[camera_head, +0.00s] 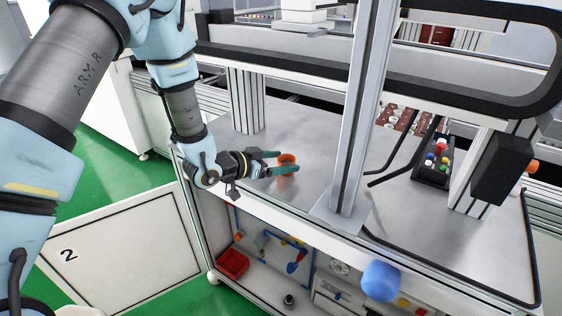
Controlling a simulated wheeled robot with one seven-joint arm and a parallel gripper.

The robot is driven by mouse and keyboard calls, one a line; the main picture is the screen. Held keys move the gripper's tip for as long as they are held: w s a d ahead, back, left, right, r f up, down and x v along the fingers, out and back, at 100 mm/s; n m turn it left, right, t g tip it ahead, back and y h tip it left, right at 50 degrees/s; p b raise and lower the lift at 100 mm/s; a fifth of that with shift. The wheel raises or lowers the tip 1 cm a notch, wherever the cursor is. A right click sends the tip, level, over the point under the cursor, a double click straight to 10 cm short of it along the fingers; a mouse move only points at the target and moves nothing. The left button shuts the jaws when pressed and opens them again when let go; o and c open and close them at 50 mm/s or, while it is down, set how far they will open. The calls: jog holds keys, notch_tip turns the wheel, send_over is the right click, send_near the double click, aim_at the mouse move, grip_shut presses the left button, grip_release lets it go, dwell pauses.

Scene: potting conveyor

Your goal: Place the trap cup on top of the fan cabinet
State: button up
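A small orange cup (288,159), which looks like the trap cup, is at the grey metal worktop (310,130), left of the upright post. My gripper (283,162) reaches in from the left with its teal fingers on either side of the cup. The near finger covers part of the cup's lower side. I cannot tell whether the fingers press on the cup or whether its base touches the worktop. A white unit with a round fan-like grille (340,268) is on the shelf below; I cannot tell whether it is the fan cabinet.
A metal upright post (362,120) stands right of the cup, with a shorter ribbed post (246,101) behind left. A button box (434,160) and black cables are further right. A red bin (232,263) sits below. A blue knob-like object (381,281) is at the front edge.

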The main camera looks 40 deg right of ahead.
jog(key=shift+o, duration=0.2)
jog(key=shift+r, duration=0.2)
jog(key=shift+a, duration=0.25)
jog(key=s+b+v, duration=0.1)
jog(key=b+v, duration=0.2)
jog(key=v, duration=0.9)
jog(key=w+a+n+t+y, duration=0.45)
jog(key=w+a, duration=0.45)
jog(key=w, duration=0.3)
jog(key=w+a+n+t+y, duration=0.1)
jog(key=w+a+n+y, duration=0.15)
jog(key=a, duration=0.45)
jog(key=w+a+n+t+y, duration=0.2)
jog(key=a+y, duration=0.1)
jog(key=a, duration=0.3)
jog(key=s+a+r+n+g+y, duration=0.2)
jog(key=s+a+n, duration=0.2)
jog(key=a, duration=0.4)
jog(key=s+a+r+n+g+y, duration=0.1)
jog(key=s+a+r+n+g, duration=0.1)
jog(key=s+a, duration=0.4)
jog(key=a+n+g, duration=0.1)
jog(key=a+n, duration=0.1)
jog(key=shift+s+n+y, duration=0.3)
jog(key=shift+n+y, duration=0.1)
